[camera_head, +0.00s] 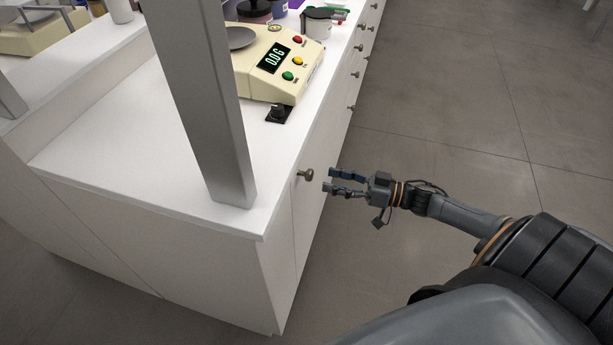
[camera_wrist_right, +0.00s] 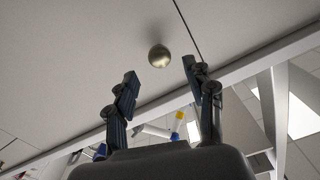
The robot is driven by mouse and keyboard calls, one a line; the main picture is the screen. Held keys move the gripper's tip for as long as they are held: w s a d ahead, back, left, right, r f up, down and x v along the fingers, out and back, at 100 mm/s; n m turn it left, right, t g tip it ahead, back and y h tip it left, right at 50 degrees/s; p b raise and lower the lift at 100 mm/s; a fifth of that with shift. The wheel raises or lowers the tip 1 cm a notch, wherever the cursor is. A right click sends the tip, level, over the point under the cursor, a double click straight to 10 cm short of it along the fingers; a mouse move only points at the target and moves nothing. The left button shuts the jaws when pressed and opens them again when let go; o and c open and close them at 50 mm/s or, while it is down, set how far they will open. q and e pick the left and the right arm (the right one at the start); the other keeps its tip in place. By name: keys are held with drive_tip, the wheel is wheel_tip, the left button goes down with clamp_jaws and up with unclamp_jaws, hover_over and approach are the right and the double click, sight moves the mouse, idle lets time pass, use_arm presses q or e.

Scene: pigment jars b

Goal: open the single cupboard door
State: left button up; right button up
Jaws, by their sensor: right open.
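The single cupboard door (camera_head: 309,207) is a white panel on the counter's right side, near its front end, and looks shut. Its round metal knob (camera_head: 306,174) sticks out near the top. In the right wrist view the knob (camera_wrist_right: 159,56) shows as a brass-coloured ball on the pale door front (camera_wrist_right: 90,60), just beyond the fingertips. My right gripper (camera_head: 328,180) is open and empty, with its fingers pointing at the knob and a small gap between them. It also shows in the right wrist view (camera_wrist_right: 160,72). My left gripper is not in view.
On the white counter (camera_head: 110,140) stands a cream scale (camera_head: 268,65) with a lit display, with jars behind it. A grey post (camera_head: 205,100) rises from the counter's near end. More knobbed fronts (camera_head: 355,74) continue along the counter. The floor (camera_head: 450,110) to the right is clear.

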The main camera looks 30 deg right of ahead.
sight(309, 175)
drive_tip(key=b+x, duration=0.1)
drive_tip(key=x, duration=0.6)
drive_tip(key=shift+w+b, duration=0.15)
drive_tip(key=shift+b, duration=0.2)
clamp_jaws()
